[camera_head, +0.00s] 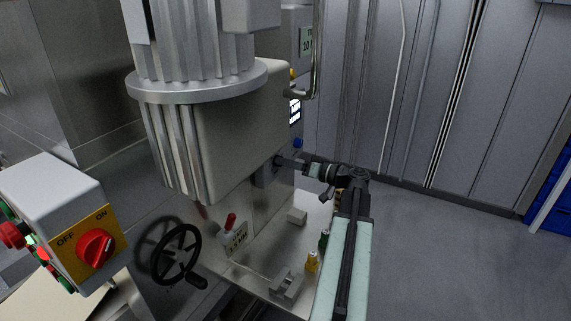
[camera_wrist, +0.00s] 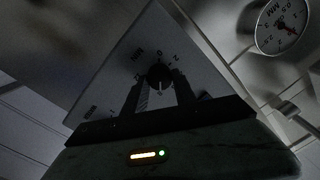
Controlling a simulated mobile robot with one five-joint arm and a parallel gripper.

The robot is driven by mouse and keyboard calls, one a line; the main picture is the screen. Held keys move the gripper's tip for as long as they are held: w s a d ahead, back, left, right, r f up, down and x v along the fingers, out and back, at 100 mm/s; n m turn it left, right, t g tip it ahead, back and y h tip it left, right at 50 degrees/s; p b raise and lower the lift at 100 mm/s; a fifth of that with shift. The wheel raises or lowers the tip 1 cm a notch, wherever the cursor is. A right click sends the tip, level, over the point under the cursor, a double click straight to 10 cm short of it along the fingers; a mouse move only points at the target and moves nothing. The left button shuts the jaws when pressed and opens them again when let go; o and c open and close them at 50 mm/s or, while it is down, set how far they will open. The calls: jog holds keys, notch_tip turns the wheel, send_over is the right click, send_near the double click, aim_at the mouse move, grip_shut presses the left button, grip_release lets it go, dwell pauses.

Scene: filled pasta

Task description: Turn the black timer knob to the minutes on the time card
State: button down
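The black timer knob (camera_wrist: 160,76) sits on a pale triangular-looking dial plate (camera_wrist: 125,62) marked MIN and with numbers in the wrist view. My gripper (camera_wrist: 159,82) has one dark finger on each side of the knob; whether they touch it cannot be told. In the head view my gripper (camera_head: 287,162) reaches the side of the machine (camera_head: 245,125), where the knob is hard to make out. A pale time card (camera_head: 306,41) at the top of the machine shows a 10, its right part cut off by a metal pipe.
A red switch (camera_head: 96,247) on a yellow plate is at left. The floor at right is clear.

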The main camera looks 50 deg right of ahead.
jog(key=shift+m, duration=0.3)
jog(key=shift+f+m+b, duration=0.15)
jog(key=shift+m+b, duration=0.45)
jog(key=shift+m, duration=3.5)
jog(key=c, duration=1)
grip_release()
jog(key=v, duration=0.8)
jog(key=shift+f, duration=0.15)
